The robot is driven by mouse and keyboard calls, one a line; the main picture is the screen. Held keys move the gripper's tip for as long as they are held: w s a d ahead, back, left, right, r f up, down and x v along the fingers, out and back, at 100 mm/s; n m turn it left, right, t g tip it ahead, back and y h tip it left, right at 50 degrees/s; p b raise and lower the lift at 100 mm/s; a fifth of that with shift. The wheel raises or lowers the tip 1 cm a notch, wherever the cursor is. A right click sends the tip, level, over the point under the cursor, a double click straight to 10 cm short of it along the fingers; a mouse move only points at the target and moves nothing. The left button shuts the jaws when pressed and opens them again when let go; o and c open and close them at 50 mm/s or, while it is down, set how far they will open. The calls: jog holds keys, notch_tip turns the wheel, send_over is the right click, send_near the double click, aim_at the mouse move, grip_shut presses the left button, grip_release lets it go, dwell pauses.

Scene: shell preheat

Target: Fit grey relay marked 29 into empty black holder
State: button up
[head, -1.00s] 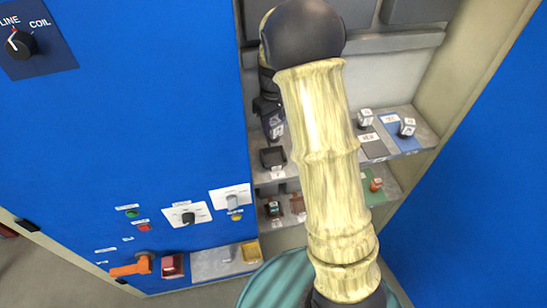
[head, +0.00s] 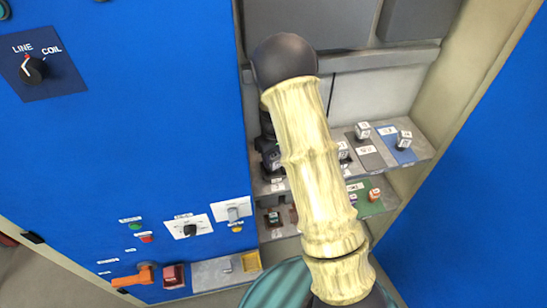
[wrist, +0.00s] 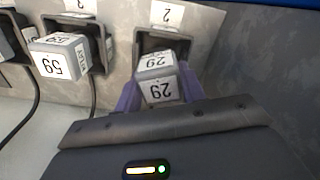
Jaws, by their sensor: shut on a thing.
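The grey relay marked 29 (wrist: 156,82) is between the two purple fingers of my gripper (wrist: 160,88) in the wrist view. My gripper is shut on it. The black holder (wrist: 172,43) is directly beyond the relay, below a label that reads 2. The relay overlaps the holder's near edge in this view. I cannot tell how deep it sits, or whether it touches the holder. In the head view my pale arm hides most of the gripper and the relay, and a dark holder (head: 270,160) shows at its left edge.
Left of the held relay, a grey relay marked 59 (wrist: 62,55) sits in another black holder, with dark cables nearby. In the head view, white-topped relays stand on a grey pad (head: 372,155) and a blue pad (head: 398,152). A green pad (head: 366,205) lies on the lower shelf.

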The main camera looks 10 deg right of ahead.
aim_at(273, 155)
jog(key=shift+f, duration=0.6)
jog(key=shift+f, duration=0.3)
jog(key=o, duration=1.1)
jog(key=shift+r, duration=0.1)
jog(key=shift+r, duration=0.25)
notch_tip(273, 155, up, 12)
jog(key=b, duration=0.3)
jog(key=shift+w+f, duration=0.1)
jog(key=shift+f, duration=0.15)
jog(key=shift+r, duration=0.2)
jog(key=shift+a, duration=0.1)
